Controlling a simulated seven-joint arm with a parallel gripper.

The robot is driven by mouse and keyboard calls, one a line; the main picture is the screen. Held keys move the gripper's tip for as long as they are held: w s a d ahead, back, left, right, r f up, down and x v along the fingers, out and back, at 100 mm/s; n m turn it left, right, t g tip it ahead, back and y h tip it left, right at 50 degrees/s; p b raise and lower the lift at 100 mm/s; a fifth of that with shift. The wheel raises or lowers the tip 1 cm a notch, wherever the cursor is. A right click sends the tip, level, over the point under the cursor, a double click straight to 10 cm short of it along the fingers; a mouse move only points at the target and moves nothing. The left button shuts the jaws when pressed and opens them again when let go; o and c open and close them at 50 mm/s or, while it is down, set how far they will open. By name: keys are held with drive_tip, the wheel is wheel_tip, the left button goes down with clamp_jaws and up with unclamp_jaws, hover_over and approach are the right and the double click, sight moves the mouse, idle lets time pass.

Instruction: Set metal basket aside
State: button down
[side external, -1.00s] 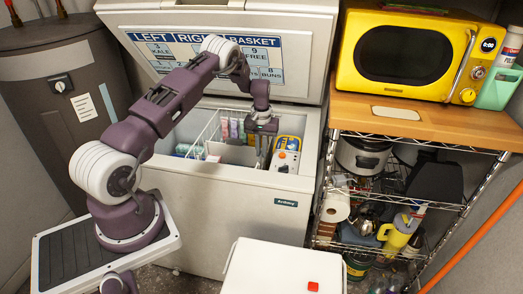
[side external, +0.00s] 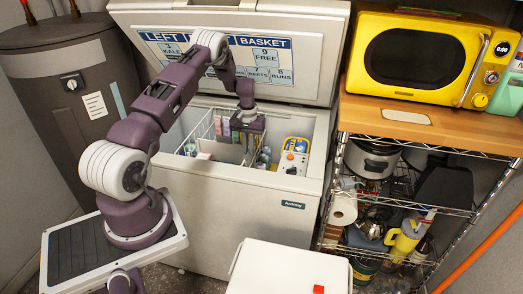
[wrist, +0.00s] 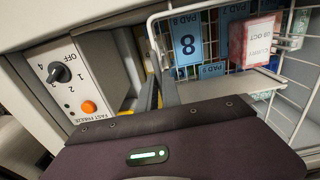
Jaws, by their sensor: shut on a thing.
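The metal basket (side external: 213,128) is a white wire basket in the left part of the open chest freezer. It holds pink, purple and green packets. In the wrist view its wire rim (wrist: 205,8) and mesh surround a blue pack marked 8 (wrist: 187,45) and a red-and-white box (wrist: 256,42). My gripper (side external: 248,156) points down into the freezer at the basket's right end. In the wrist view its fingers (wrist: 157,92) are shut on the basket's near side wire. The exact contact is partly hidden behind the gripper body.
The chest freezer (side external: 250,225) has its lid (side external: 310,75) raised behind my arm. Bottles (side external: 264,157) stand between basket and panel. A wire shelf with a yellow microwave (side external: 425,60) stands at right.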

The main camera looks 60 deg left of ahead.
drive_tip(key=s+a, duration=1.4)
idle(0.4)
drive_tip(key=c, duration=1.8)
unclamp_jaws()
drive_tip(key=shift+s, duration=0.1)
drive_tip(key=shift+o, duration=1.3)
drive_tip(key=shift+r, duration=0.1)
wheel_tip(320, 180, up, 7)
